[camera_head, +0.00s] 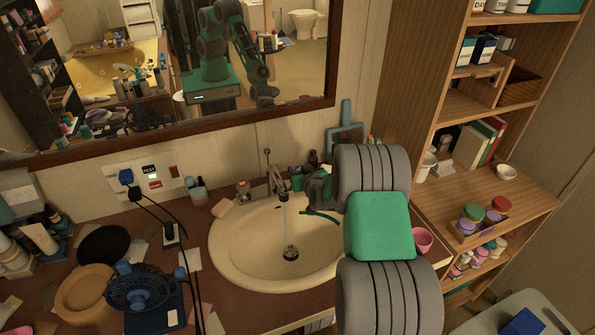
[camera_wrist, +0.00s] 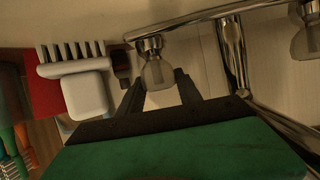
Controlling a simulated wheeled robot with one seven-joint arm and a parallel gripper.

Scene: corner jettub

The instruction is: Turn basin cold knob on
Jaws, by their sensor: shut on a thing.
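The oval cream basin (camera_head: 235,262) is set in the counter, with a metal faucet (camera_head: 275,178) at its back edge. A thin pale line, looking like running water, drops from the spout toward the drain (camera_head: 290,253). My gripper (camera_wrist: 160,88) is shut on a translucent knob (camera_wrist: 157,73) with a metal collar; one dark finger lies on each side of it. In the head view my gripper (camera_head: 302,186) is at the right side of the faucet, and my arm hides part of that knob. The other knob (camera_wrist: 308,40) shows at the wrist view's right edge; in the head view it (camera_head: 243,188) is left of the spout.
A chrome spout pipe (camera_wrist: 232,55) rises close beside the held knob. A white brush (camera_wrist: 85,85) and toothbrushes (camera_wrist: 15,150) are at the left of the wrist view. A pink cup (camera_head: 422,240) and wooden shelves (camera_head: 515,195) stand right of my arm. Soap (camera_head: 222,208) lies left of the basin.

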